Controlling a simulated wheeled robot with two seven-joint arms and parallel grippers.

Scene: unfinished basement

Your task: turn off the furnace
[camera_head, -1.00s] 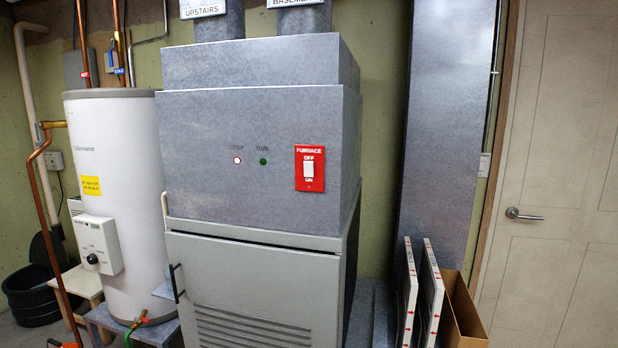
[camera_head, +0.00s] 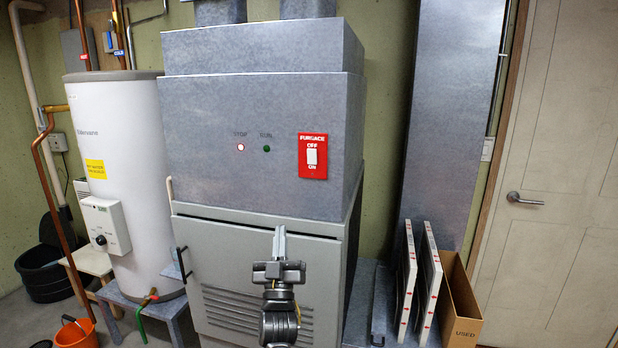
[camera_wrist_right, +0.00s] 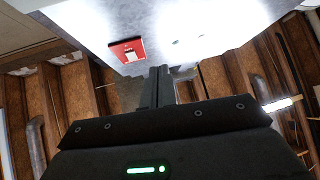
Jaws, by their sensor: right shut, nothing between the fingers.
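The furnace (camera_head: 215,150) is a tall grey metal cabinet in the middle of the head view. Its red switch plate (camera_head: 304,170), marked FURNACE, OFF and ON, is on the upper right of the front. The white switch rocker (camera_head: 312,157) sits between the two words. The STOP light (camera_head: 241,147) glows and the RUN light (camera_head: 267,149) is dark green. My right gripper (camera_head: 280,232) is shut and empty, in front of the lower door, below and left of the plate. In the wrist view its fingers (camera_wrist_right: 158,75) point up, with the red plate (camera_wrist_right: 127,50) beyond. My left gripper is out of view.
A white water heater (camera_head: 118,180) stands left of the furnace, with an orange bucket (camera_head: 75,332) on the floor. White filters (camera_head: 428,285) and a cardboard box (camera_head: 458,305) stand at the right. A door (camera_head: 550,200) is at the far right.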

